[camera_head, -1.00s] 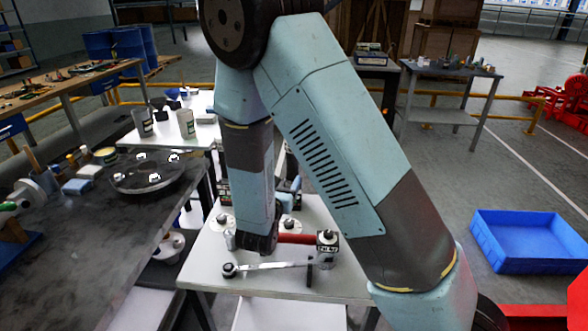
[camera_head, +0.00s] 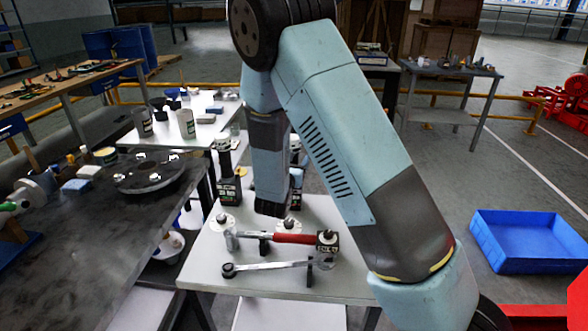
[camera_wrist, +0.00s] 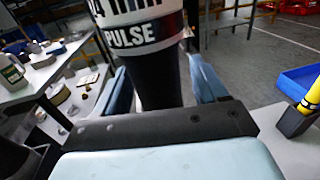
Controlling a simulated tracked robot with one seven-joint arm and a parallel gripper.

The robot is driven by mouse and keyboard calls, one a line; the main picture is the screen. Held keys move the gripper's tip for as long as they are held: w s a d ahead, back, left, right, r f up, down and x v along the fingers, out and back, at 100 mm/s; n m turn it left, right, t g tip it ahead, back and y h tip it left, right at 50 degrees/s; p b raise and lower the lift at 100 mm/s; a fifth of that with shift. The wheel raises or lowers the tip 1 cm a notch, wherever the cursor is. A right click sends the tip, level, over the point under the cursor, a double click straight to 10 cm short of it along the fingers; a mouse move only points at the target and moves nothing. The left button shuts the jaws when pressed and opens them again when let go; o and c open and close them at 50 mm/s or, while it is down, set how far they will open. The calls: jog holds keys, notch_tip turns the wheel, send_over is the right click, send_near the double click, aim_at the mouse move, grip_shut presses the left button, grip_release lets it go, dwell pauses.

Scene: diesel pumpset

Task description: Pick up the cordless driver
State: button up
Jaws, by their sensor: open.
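In the wrist view, a white and black body lettered "PULSE" (camera_wrist: 140,32) fills the upper middle. It looks like the cordless driver. Its dark grip-like part runs down between the two blue fingers of my gripper (camera_wrist: 165,88). The fingers are apart on either side, with a visible space at the left; contact at the right is unclear. The driver's lower end is hidden behind the gripper's body. In the head view, my arm hides most of the gripper and what is between its fingers.
A dark upright tool (camera_head: 229,188) stands left of my arm on the white table (camera_head: 215,262). A red-handled hammer (camera_head: 290,238) and a wrench (camera_head: 270,266) lie in front. A yellow item (camera_wrist: 311,97) stands at the right. A blue bin (camera_head: 530,245) is on the floor.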

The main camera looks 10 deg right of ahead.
jog(key=shift+w+d, duration=0.1)
jog(key=shift+w, duration=0.15)
grip_shut()
dwell(0.5)
